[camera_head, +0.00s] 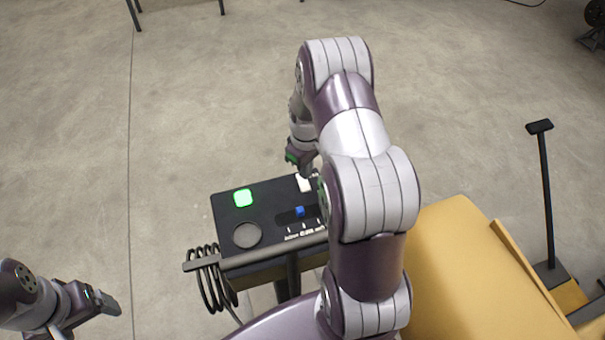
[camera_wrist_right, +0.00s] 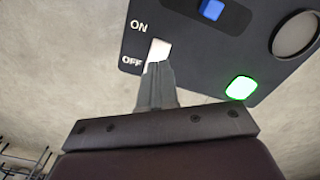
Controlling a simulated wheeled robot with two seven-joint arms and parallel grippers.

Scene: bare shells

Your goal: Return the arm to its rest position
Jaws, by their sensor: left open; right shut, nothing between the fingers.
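My right gripper (camera_wrist_right: 158,72) is shut and empty. In the right wrist view its fingertips are at the white rocker switch (camera_wrist_right: 158,50), on the side marked OFF; I cannot tell whether they touch it. In the head view my right arm reaches over the black control panel (camera_head: 225,220) and hides its right part; the white switch (camera_head: 304,184) shows beside the right gripper (camera_head: 306,172). A green lit button (camera_head: 243,198), a grey round button (camera_head: 246,235) and a blue slider knob (camera_head: 299,211) are on the panel. My left gripper (camera_head: 108,302) is at the lower left, apart from the panel.
A coiled black cable (camera_head: 208,285) hangs at the panel's left side, near a grey bar (camera_head: 205,264). A yellow machine body (camera_head: 460,270) stands to the right, with a black lever (camera_head: 545,190) beyond it. The concrete floor on the left is clear.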

